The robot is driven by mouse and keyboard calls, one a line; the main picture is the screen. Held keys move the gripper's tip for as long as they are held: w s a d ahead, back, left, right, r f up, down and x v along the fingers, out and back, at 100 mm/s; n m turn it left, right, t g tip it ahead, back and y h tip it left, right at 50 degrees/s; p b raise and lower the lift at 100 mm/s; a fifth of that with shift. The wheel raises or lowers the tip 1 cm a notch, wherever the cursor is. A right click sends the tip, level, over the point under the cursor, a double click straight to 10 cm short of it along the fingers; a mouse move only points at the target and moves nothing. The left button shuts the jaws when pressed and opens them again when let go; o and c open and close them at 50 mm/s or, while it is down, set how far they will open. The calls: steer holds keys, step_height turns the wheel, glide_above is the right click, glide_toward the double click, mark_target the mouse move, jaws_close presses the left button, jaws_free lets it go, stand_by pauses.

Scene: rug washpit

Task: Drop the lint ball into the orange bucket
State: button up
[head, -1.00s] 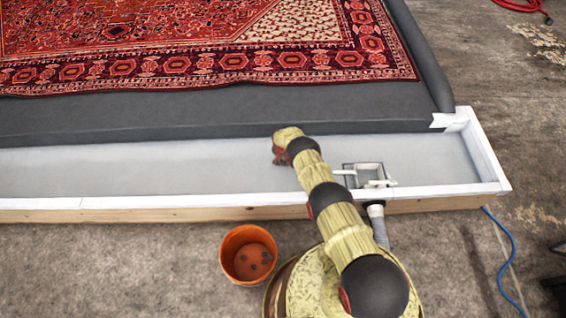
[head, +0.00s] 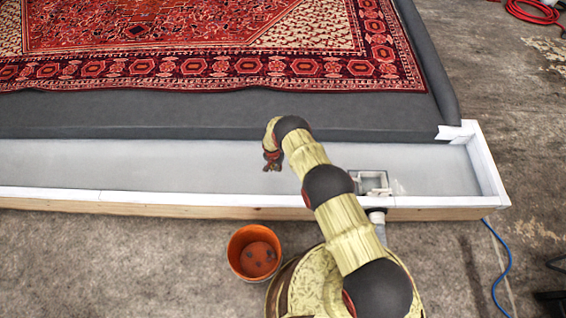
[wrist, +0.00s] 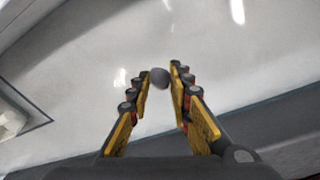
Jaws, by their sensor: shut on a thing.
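A small grey lint ball (wrist: 160,78) shows in the wrist view between the fingertips of my gripper (wrist: 161,76), which is shut on it. In the head view my gripper (head: 272,163) hangs over the pale trough floor, pointing down; the ball cannot be made out there. The orange bucket (head: 237,264) stands on the concrete outside the trough, below and a little left of my gripper in the picture. It holds a few dark spots at its bottom.
The white trough rim (head: 150,199) on a wooden side lies between my gripper and the bucket. A drain box (head: 371,183) with a grey hose is to the right. A red patterned rug (head: 200,68) lies on the dark slope behind. A blue cable (head: 507,262) lies at right.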

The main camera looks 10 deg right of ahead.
steer(key=shift+s+a+r+p, duration=0.15)
steer(key=shift+s+a+r, duration=0.2)
steer(key=shift+a, duration=0.2)
steer(key=shift+s+a+r+p, duration=0.15)
steer(key=shift+s+a+r, duration=0.1)
steer(key=shift+s+a, duration=0.25)
